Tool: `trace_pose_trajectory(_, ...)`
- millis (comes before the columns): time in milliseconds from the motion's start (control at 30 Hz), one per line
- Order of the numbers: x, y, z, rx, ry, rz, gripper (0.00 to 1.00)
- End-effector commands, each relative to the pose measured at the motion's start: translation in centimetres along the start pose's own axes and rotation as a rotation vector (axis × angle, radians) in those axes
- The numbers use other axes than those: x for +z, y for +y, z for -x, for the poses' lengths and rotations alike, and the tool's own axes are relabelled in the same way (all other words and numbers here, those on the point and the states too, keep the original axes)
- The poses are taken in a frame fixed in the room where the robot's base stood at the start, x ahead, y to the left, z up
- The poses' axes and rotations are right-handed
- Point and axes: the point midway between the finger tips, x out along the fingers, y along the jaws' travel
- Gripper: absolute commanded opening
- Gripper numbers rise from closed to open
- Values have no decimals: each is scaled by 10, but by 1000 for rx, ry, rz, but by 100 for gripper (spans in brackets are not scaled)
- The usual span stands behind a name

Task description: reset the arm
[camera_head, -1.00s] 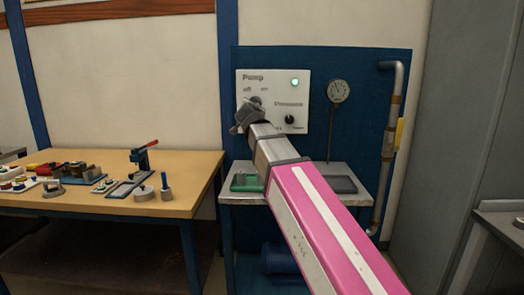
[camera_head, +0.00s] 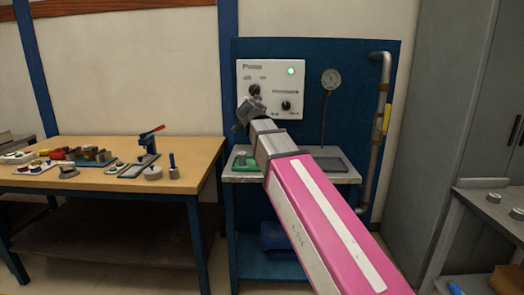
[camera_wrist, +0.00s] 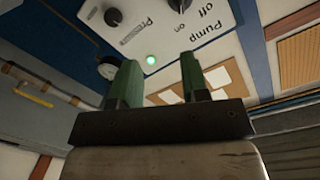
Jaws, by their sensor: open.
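My gripper (camera_head: 246,108) is at the end of my pink and grey arm, in front of the lower left of the white pump panel (camera_head: 291,76). In the wrist view its two green fingers (camera_wrist: 157,82) stand apart with nothing between them. The panel shows upside down there, beyond the fingertips, with a lit green lamp (camera_wrist: 151,60) and dark knobs. In the head view the left knob (camera_head: 254,90) shows just above the gripper, and I cannot tell whether they touch. The right knob (camera_head: 286,105) is clear of the arm.
A pressure gauge (camera_head: 331,79) on a thin stem stands right of the panel. A small metal table (camera_head: 346,178) lies below, with a green item (camera_head: 243,162) on it. A wooden bench (camera_head: 120,182) with several tools is at left. A grey cabinet (camera_head: 430,120) is at right.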

Motion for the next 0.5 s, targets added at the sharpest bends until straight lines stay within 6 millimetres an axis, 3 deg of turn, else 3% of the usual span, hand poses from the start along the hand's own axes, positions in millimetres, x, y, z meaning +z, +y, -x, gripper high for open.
trace_pose_trajectory(367, 55, 74, -11, 134, -126, 97, 42)
trace_pose_trajectory(500, 91, 124, -13, 215, -223, 159, 42)
